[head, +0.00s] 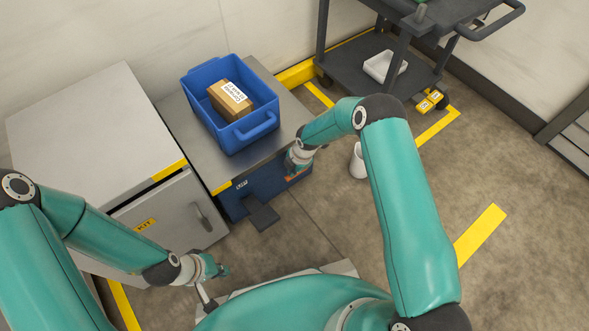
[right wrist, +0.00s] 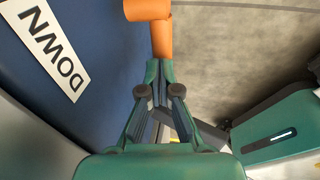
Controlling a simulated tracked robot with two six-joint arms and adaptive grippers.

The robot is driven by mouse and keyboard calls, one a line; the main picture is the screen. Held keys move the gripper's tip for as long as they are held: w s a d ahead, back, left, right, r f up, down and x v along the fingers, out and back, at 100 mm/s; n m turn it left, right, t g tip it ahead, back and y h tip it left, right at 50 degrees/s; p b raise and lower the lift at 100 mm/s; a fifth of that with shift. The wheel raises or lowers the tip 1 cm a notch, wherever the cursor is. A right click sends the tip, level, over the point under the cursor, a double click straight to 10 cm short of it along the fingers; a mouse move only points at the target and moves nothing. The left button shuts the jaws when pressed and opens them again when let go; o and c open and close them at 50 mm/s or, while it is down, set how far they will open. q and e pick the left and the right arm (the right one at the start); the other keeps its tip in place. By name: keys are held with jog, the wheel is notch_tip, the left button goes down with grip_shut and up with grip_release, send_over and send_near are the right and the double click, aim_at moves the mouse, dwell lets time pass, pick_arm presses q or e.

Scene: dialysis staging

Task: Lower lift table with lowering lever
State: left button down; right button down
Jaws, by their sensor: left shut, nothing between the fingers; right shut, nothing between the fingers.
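The lift table (head: 290,117) has a grey metal top and a blue base. The orange lowering lever (right wrist: 149,10) shows at the top of the right wrist view, beside a blue panel (right wrist: 100,70) with a white DOWN label (right wrist: 55,48). My right gripper (right wrist: 159,70) is shut and empty, with its fingertips right at the lever's lower end; I cannot tell whether they touch. In the head view my right gripper (head: 294,166) is at the table's right side and hides most of the lever. My left gripper (head: 221,269) is shut and empty, low in front of the grey cabinet.
A blue bin (head: 196,77) holding a cardboard box (head: 228,101) stands on the lift table. A dark pedal (head: 262,216) sticks out in front. The grey cabinet (head: 90,125) is at left. A white cylinder (head: 357,162) and dark cart (head: 352,68) stand at right.

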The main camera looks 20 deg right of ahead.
jog(key=shift+r+p, duration=0.35)
jog(key=shift+r, duration=0.3)
jog(key=s+a+p+v, duration=0.15)
jog(key=p+v, duration=0.25)
jog(key=v, duration=0.7)
jog(key=s+a+m+g+y, duration=0.1)
jog(key=s+a+m, duration=0.1)
jog(key=s+m, duration=0.95)
jog(key=s+a+m+g+y, duration=0.1)
jog(key=s+a+m, duration=0.1)
jog(key=s+m, duration=0.95)
notch_tip(320, 180, up, 29)
jog(key=p, duration=3)
jog(key=shift+s+d+r+m+t, duration=0.2)
jog(key=shift+s+d+m+t, duration=0.05)
jog(key=shift+s+m+t, duration=0.2)
